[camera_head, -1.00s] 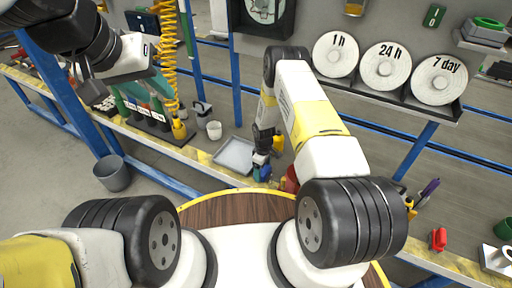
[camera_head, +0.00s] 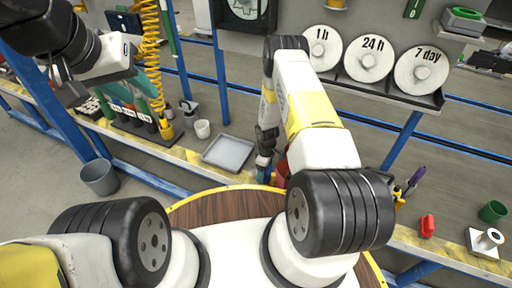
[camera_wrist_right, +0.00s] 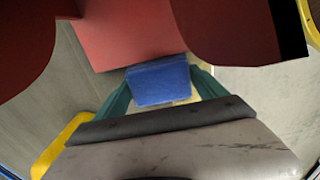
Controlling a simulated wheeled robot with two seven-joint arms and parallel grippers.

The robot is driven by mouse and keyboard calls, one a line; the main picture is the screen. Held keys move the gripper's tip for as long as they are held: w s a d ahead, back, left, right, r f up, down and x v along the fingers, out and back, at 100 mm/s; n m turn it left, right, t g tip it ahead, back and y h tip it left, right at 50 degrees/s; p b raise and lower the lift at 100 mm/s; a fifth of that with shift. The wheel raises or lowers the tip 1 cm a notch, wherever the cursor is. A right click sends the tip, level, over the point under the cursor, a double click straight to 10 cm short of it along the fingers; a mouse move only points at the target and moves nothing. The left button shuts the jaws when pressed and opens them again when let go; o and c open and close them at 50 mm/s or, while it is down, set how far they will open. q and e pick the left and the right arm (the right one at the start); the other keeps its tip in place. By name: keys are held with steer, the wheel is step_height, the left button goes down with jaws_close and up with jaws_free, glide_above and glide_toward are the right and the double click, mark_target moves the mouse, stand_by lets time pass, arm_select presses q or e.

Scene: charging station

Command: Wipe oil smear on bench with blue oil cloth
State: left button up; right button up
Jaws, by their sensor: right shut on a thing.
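My right gripper (camera_wrist_right: 160,88) is shut on the blue oil cloth (camera_wrist_right: 160,82), a folded blue block between its two teal fingers in the right wrist view. In the head view the cloth (camera_head: 265,174) shows as a small blue patch, low over the bench (camera_head: 182,153), partly hidden by my right arm. My left gripper (camera_head: 72,92) hangs at the far left, above the bench; its jaws are too unclear to read. I cannot make out the oil smear in either view.
A red object (camera_head: 281,172) stands close to the cloth and looms large in the right wrist view (camera_wrist_right: 120,30). A grey tray (camera_head: 229,153) and white cup (camera_head: 202,129) lie to the left. A red clamp-like item (camera_head: 427,226) and green cup (camera_head: 492,211) are at right.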

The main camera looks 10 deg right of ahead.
mark_target(248, 170)
steer(key=shift+w+a, duration=0.75)
steer(key=shift+a, duration=0.45)
steer(key=shift+w+a, duration=0.75)
steer(key=shift+a, duration=0.5)
steer(key=shift+w+a, duration=0.75)
steer(key=shift+a, duration=0.45)
steer(key=shift+s+d+r, duration=0.1)
steer(key=shift+s+d, duration=0.45)
steer(key=shift+d, duration=0.35)
steer(key=shift+s+d, duration=0.5)
steer(key=shift+d, duration=0.4)
steer(key=shift+s+d+f, duration=0.1)
steer(key=shift+s+d, duration=0.5)
steer(key=shift+d, duration=0.25)
steer(key=shift+s+d+f, duration=0.1)
steer(key=shift+s+d, duration=0.5)
steer(key=shift+d, duration=0.25)
steer(key=shift+r, duration=3.05)
steer(key=shift+r, duration=0.1)
steer(key=shift+r, duration=1.4)
